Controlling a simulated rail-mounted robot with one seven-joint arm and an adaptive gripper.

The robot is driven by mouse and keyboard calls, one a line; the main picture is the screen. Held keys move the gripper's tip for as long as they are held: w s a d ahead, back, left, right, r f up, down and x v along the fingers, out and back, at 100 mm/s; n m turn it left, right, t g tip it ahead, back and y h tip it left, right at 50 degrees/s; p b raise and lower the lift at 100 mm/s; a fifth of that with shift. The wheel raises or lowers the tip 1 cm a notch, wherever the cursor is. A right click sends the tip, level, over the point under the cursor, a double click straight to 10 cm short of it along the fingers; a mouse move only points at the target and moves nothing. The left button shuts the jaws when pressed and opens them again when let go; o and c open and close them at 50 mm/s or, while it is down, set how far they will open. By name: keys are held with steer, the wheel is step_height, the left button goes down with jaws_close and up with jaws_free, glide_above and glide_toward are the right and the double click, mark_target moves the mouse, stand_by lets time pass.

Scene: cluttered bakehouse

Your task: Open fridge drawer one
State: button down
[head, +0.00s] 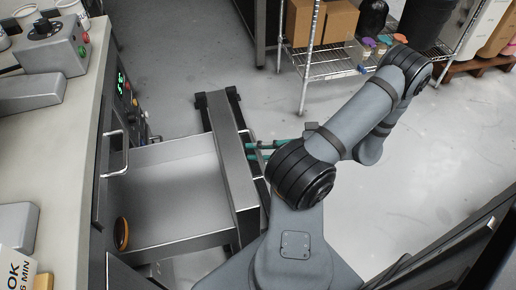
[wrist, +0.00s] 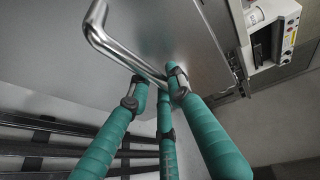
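In the wrist view a bent metal handle (wrist: 101,35) stands off the drawer's grey front (wrist: 185,42). My gripper (head: 258,149) is at the outer side of that front, partly hidden by it. In the wrist view its teal fingers (wrist: 160,82) come together around the handle's lower part and appear shut on it. The exact contact is partly hidden by the fingertips.
The counter (head: 65,130) with machines runs along the left. A display panel (head: 122,84) and another handle (head: 116,152) are on the unit. A wire shelf (head: 325,68) with boxes stands at the back. Grey floor (head: 440,140) is clear on the right.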

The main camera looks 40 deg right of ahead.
steer(key=c, duration=1.6)
jaws_free()
steer(key=v, duration=1.2)
steer(key=shift+r, duration=0.1)
steer(key=shift+a, duration=0.1)
